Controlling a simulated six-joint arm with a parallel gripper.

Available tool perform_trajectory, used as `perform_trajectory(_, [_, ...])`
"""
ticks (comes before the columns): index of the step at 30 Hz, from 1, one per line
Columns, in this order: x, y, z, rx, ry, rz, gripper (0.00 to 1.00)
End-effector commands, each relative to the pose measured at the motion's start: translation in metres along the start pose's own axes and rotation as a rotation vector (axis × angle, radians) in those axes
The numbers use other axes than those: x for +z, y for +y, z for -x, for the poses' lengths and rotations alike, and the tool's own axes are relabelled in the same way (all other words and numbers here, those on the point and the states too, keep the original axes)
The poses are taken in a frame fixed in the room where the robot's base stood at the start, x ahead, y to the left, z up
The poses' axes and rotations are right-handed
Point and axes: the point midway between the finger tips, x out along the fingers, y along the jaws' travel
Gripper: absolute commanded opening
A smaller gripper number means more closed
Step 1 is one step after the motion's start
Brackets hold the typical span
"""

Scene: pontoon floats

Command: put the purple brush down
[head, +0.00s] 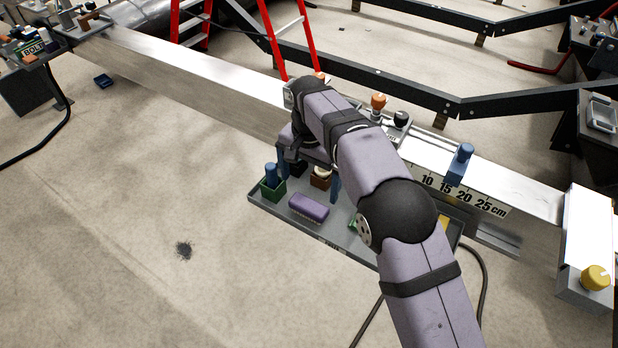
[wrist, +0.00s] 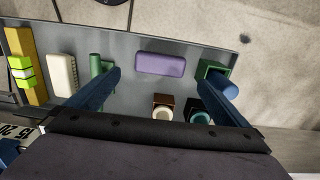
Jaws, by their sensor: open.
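The purple brush (head: 308,207) lies flat on the grey tray (head: 262,203), near its front edge. In the wrist view the brush (wrist: 160,63) lies lengthwise across the picture, at the tray's far edge. My gripper (head: 308,186) is open with nothing between its blue fingers. In the wrist view the gripper (wrist: 153,80) has its fingers spread wide, and the brush shows clear just beyond the gap between them. The fingers do not appear to touch the brush. My arm hides part of the tray in the head view.
A green block with a blue peg (head: 271,178) stands left of the brush. A brown block (wrist: 163,106), a green piece (wrist: 97,68), a cream ribbed block (wrist: 62,75) and a yellow bar (wrist: 27,62) share the tray. A metal beam (head: 200,75) runs behind it.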

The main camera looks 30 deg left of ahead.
Motion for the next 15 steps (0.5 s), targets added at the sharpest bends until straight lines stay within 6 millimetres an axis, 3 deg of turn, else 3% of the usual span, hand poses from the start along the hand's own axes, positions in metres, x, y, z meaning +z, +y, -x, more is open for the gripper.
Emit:
perform_trajectory(6, [0.0, -0.001, 0.02, -0.001, 0.001, 0.0, 1.0])
perform_trajectory(15, [0.0, 0.001, 0.024, 0.0, 0.0, 0.0, 1.0])
